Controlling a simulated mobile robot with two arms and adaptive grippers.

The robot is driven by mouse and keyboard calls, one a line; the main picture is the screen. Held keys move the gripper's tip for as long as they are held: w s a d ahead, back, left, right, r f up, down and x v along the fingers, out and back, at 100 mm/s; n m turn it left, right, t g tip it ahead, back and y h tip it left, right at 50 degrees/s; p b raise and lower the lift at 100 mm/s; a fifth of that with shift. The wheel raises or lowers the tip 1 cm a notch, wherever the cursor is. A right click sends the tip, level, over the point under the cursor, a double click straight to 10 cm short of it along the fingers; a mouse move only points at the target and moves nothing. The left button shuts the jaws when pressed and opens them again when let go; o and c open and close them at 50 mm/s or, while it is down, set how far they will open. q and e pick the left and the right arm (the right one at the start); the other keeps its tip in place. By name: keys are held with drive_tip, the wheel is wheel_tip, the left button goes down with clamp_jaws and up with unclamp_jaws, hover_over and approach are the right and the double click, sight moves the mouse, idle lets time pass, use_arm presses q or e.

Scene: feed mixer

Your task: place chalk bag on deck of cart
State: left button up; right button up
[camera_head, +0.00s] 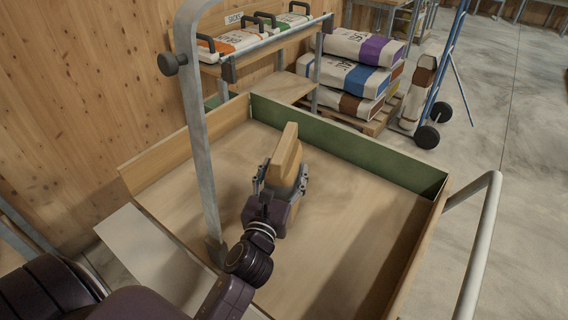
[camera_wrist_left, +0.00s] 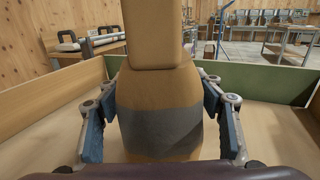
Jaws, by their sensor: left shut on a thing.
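A tan bag with a grey band, which I take for the chalk bag (camera_head: 287,148), stands over the wooden deck of the cart (camera_head: 350,215). My left gripper (camera_head: 281,180) is shut on it. In the left wrist view the bag (camera_wrist_left: 155,95) is upright between both blue-padded fingers of the left gripper (camera_wrist_left: 160,130), one on each side. The bag's lower end is largely hidden by the gripper in the head view, so I cannot tell whether it touches the deck. My right gripper is not in view.
The cart has a green back wall (camera_head: 345,148), wooden side walls and a grey handle (camera_head: 478,245) at right. A grey post (camera_head: 198,130) rises at left. Behind are stacked sacks (camera_head: 352,75), a bench with handled cases and a blue hand truck (camera_head: 443,75). Much of the deck is clear.

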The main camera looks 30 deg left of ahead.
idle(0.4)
use_arm(q)
drive_tip(key=o, duration=1.7)
drive_tip(key=shift+f, duration=0.35)
drive_tip(key=o, duration=0.4)
drive_tip(key=shift+r, duration=0.1)
